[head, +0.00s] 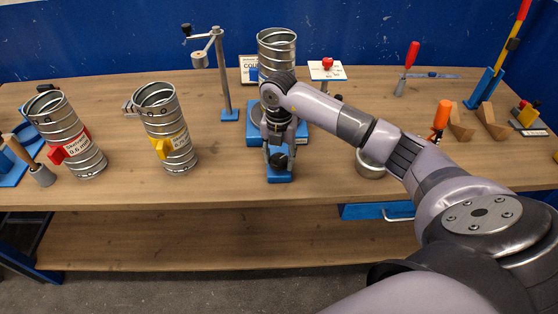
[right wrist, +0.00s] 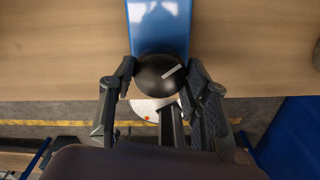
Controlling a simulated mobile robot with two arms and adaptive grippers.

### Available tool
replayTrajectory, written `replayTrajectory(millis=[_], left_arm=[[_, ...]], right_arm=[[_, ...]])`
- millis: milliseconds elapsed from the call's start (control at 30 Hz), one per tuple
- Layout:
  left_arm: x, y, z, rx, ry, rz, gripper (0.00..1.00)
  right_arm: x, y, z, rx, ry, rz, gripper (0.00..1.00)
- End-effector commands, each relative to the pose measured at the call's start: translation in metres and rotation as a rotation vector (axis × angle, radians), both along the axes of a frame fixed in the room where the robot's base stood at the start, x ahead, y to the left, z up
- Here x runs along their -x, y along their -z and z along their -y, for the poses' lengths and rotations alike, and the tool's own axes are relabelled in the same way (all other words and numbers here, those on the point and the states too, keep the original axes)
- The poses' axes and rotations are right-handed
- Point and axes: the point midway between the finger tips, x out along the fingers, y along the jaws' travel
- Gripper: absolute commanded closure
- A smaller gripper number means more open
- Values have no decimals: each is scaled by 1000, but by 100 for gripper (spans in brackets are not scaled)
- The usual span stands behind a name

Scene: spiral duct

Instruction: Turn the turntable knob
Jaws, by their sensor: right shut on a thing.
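The turntable (head: 306,133) is a blue stand near the middle of the bench, with a spiral metal duct (head: 277,48) upright above it, its lower part hidden by my arm. The black round turntable knob (head: 278,160) sits on a blue arm (head: 280,177) at the front of the stand. In the right wrist view the knob (right wrist: 158,72) shows a white line pointing to the upper right. My right gripper (head: 279,150) reaches down to the knob. In the right wrist view the fingers of my right gripper (right wrist: 160,68) are shut around it from both sides. My left gripper is out of view.
A crank post (head: 222,75) stands behind. An orange-handled tool (head: 440,117) and wooden wedges (head: 461,122) lie to the right. Bare bench lies left of the knob.

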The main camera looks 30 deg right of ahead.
Motion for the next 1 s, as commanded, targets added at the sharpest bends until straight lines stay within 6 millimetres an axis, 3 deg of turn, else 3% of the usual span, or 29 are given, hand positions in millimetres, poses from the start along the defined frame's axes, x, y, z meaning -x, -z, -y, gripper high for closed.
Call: replayTrajectory(millis=[600, 1000], left_arm=[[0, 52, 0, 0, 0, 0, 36], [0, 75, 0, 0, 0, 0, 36]], right_arm=[[-2, 2, 1, 2, -585, 5, 84], [-2, 1, 0, 1, -917, 5, 84]])
